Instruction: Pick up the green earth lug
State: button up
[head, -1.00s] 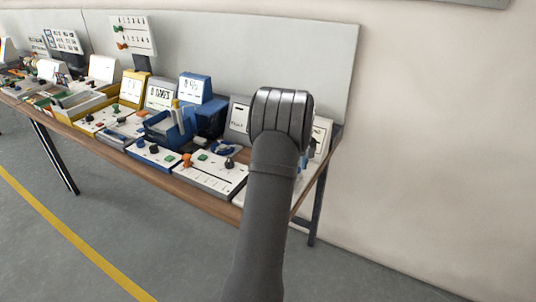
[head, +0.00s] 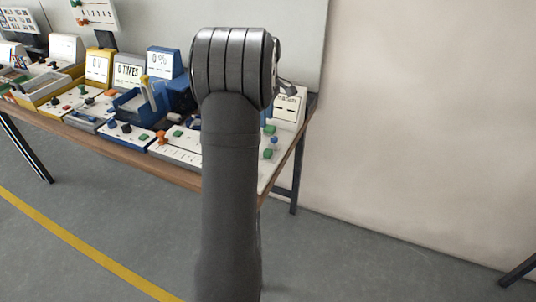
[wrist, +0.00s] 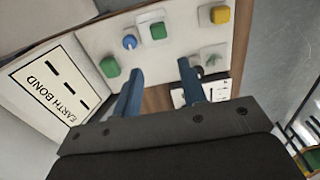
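In the wrist view, a green block (wrist: 110,66) sits at the left on a white panel below a sign reading EARTH BOND. A second green block (wrist: 158,31) stands on a pale square pad further up. I cannot tell which of the two is the earth lug. In the head view, small green pieces (head: 267,154) show at the right end of the bench, beside my arm. My gripper (wrist: 157,78) is open, with two blue fingers apart and nothing between them. It is above the panel, clear of both blocks. My arm hides the gripper in the head view.
A blue knob (wrist: 129,42) stands between the green blocks, and a yellow block (wrist: 220,14) is at the upper right. The EARTH BOND sign (wrist: 48,88) rises close on the left. Other stations with a blue tray (head: 140,104) fill the bench to the left.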

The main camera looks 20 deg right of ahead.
notch_tip(320, 180, down, 8)
jog(key=shift+f, duration=0.2)
jog(key=shift+s+d+f, duration=0.1)
jog(key=shift+d+f, duration=0.05)
jog(key=shift+f, duration=1.2)
jog(key=shift+d+f, duration=0.1)
jog(key=shift+f, duration=1.2)
jog(key=c, duration=0.8)
jog(key=shift+o, duration=0.2)
jog(key=shift+r, duration=0.1)
